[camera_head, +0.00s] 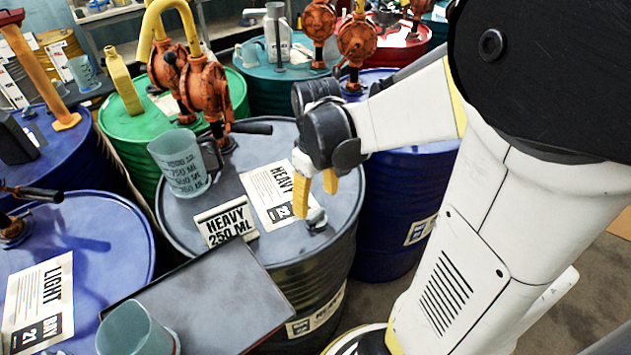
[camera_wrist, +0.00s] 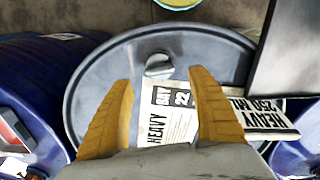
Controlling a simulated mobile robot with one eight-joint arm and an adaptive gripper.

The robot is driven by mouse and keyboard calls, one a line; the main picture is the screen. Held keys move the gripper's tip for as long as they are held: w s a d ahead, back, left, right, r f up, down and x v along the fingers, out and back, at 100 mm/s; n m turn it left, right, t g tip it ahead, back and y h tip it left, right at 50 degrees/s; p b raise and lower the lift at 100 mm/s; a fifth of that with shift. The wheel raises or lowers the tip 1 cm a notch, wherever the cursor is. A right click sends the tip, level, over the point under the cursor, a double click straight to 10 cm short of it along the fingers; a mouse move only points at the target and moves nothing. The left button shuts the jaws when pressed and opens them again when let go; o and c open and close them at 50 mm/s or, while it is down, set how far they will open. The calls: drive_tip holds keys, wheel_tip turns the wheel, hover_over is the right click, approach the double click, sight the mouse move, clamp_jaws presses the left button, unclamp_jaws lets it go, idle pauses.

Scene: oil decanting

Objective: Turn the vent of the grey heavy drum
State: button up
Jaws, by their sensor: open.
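The grey heavy drum (camera_head: 182,231) stands in the middle of the head view, and its top (camera_wrist: 98,92) fills the centre of the wrist view. Its vent (camera_head: 316,218) is a small metal knob near the rim. In the wrist view the vent (camera_wrist: 158,66) lies beyond the fingertips, roughly centred between them. My gripper (camera_head: 316,198) has yellow fingers and hangs above the drum top near the vent. In the wrist view my gripper (camera_wrist: 160,80) is open with nothing between the fingers. The fingers look apart from the vent; the exact height is hard to tell.
On the drum stand a measuring jug (camera_head: 178,165), an orange pump (camera_head: 207,92), a "HEAVY 250 ML" card (camera_head: 226,222) and a label sheet (camera_head: 265,190). A dark tray (camera_head: 215,300) with another cup (camera_head: 135,330) sits in front. Blue drums (camera_head: 400,190) flank it.

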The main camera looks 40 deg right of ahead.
sight(316, 213)
wheel_tip(316, 213, up, 7)
drive_tip(key=shift+f, duration=0.15)
idle(0.4)
drive_tip(key=s+a+r+m+t, duration=0.1)
drive_tip(key=s+a+t, duration=0.1)
drive_tip(key=a, duration=0.3)
drive_tip(key=s+a+r+m+t, duration=0.1)
drive_tip(key=a+r+t, duration=0.1)
drive_tip(key=a+t, duration=0.3)
drive_tip(key=shift+s+a, duration=0.4)
drive_tip(key=shift+a, duration=0.3)
